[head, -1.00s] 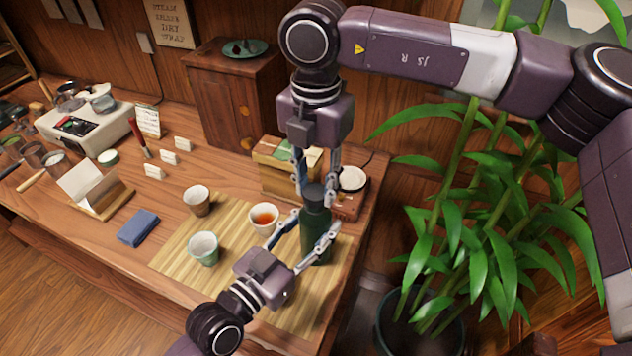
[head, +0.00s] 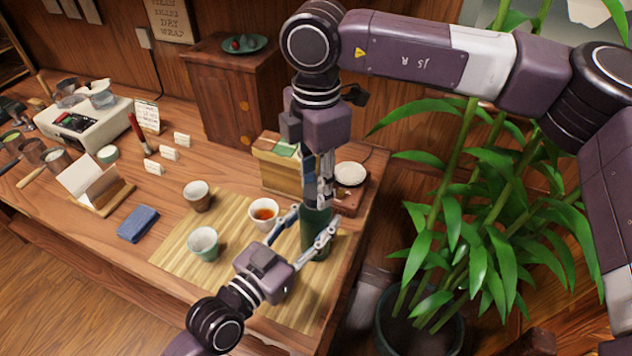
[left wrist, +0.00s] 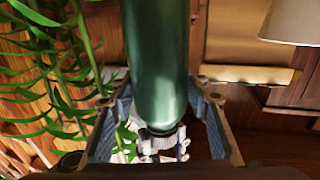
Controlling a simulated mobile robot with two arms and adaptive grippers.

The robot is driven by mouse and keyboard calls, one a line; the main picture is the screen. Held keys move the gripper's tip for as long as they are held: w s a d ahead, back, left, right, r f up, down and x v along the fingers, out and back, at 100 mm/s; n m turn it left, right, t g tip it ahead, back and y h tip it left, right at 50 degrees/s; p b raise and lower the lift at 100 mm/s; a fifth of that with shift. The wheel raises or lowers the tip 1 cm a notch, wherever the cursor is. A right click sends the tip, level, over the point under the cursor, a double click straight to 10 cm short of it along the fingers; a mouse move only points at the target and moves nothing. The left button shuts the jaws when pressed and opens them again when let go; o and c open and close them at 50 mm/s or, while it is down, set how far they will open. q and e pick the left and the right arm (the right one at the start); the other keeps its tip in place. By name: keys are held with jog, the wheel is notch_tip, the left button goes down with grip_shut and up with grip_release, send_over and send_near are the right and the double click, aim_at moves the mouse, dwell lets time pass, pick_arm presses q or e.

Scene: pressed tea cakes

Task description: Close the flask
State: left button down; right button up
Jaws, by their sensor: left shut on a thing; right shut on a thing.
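The dark green flask (head: 314,245) stands upright at the right end of the bamboo mat. My left gripper (head: 314,224) reaches in from the lower left and is shut around its body. In the left wrist view the flask (left wrist: 158,70) runs between the left fingers, with a dark band at its top end. My right gripper (head: 320,194) comes down from above and is shut at the flask's top, where its fingers hide most of the lid. Its fingertips also show by the dark band in the left wrist view (left wrist: 162,146). I cannot tell whether the lid is fully seated.
A cup of tea (head: 264,213), a pale green cup (head: 204,244) and a brown cup (head: 197,196) stand left of the flask. A wooden box (head: 280,168) and a white round dish (head: 350,174) are behind it. A potted plant (head: 480,220) stands off the table's right edge.

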jog(key=m, duration=0.6)
jog(key=shift+m, duration=0.4)
jog(key=o, duration=0.7)
jog(key=shift+r, duration=2.25)
jog(key=shift+c, duration=0.5)
